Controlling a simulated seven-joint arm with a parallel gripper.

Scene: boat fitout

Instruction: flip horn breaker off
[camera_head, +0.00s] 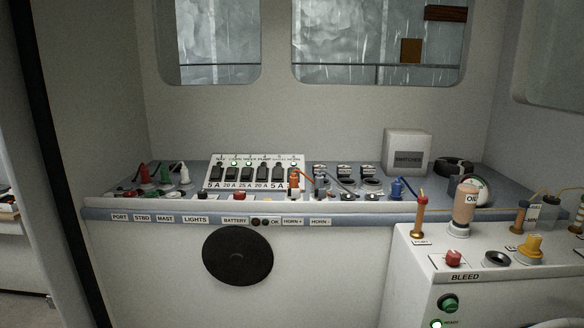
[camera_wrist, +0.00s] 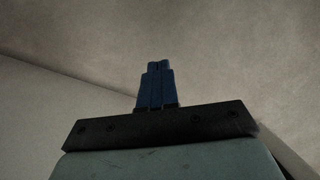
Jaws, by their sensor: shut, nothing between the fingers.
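The white breaker panel (camera_head: 225,175) stands on the console, with a row of several black switches and amp labels below them. The small names above the switches are mostly too small to read, so I cannot say for sure which is the horn breaker. The panel is not in that view.
The console (camera_head: 360,205) carries coloured plugs and cables left and right of the panel. HORN+ and HORN- labels are on its front edge. A white box (camera_head: 407,152) stands behind at right. A lower cabinet (camera_head: 480,263) with knobs and an oil bottle (camera_head: 465,208) juts out at right.

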